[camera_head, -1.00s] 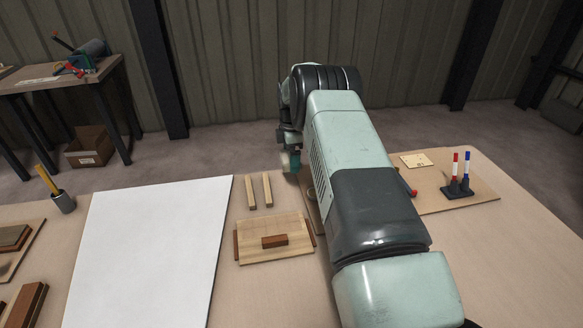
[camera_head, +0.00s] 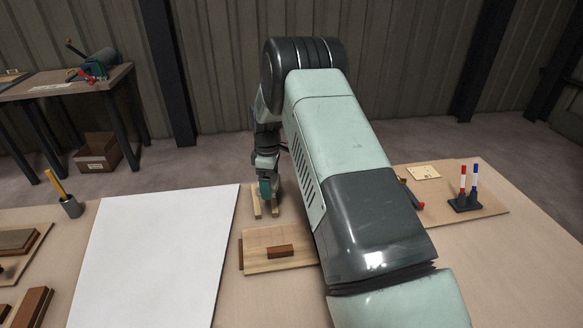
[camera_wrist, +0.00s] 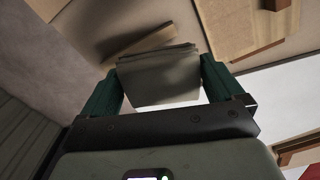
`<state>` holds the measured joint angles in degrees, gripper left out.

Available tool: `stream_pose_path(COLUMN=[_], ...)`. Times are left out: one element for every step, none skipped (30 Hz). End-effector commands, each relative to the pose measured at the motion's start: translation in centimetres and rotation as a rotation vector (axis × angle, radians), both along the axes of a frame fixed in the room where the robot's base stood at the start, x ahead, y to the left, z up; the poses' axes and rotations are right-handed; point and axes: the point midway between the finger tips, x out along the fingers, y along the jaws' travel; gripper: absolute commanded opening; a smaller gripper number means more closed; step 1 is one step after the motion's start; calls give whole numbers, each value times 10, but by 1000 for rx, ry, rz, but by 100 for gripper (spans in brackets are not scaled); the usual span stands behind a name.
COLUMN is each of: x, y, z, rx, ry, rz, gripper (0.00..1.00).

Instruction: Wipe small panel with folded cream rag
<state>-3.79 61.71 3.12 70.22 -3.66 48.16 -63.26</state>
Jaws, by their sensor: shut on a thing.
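My gripper (camera_head: 267,190) is shut on the folded cream rag (camera_wrist: 160,72), which fills the space between the green fingers and looks greyish in shadow. In the head view the rag is too small to tell apart from the gripper. A pale wooden board with a red-brown block on it, probably the small panel (camera_head: 254,260), lies on the table in front of my gripper. It also shows at the upper right of the wrist view (camera_wrist: 218,20). My gripper is beyond the board, over two wooden strips (camera_head: 257,207); I cannot tell its exact height.
A large white sheet (camera_head: 155,250) lies left of the board. A cup with a pencil (camera_head: 71,206) and wood blocks (camera_head: 15,242) are at the left. A marker stand (camera_head: 465,203) stands at the right. My arm hides the middle right of the table.

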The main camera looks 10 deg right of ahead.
Motion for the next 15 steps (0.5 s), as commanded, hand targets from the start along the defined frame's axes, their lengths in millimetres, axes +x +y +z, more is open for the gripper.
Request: stream_pose_path(x=[-17,-26,-38,-47,-55,-66,-74,-81,-89,-95,-99,-104,-107,-109,-111], y=[18,26,36,43,49,57,61,65,69,72,74,77,78,79,79], z=[1,0,0,0,0,-1,-1,-1,-1,-1,-1,-1,-1,-2,-3], rx=[-2,-1,-2,-2,-1,-1,-1,-2,-1,-1,0,0,0,-1,0], ry=[2,3,2,2,0,0,0,1,0,0,0,-1,-1,0,0], rz=[-55,-95,-147,-183,-219,-261,-291,-317,-350,-371,-388,-407,-419,-428,-437], gripper=[70,70,70,70,70,70,70,70,70,70,70,70,70,70,70])
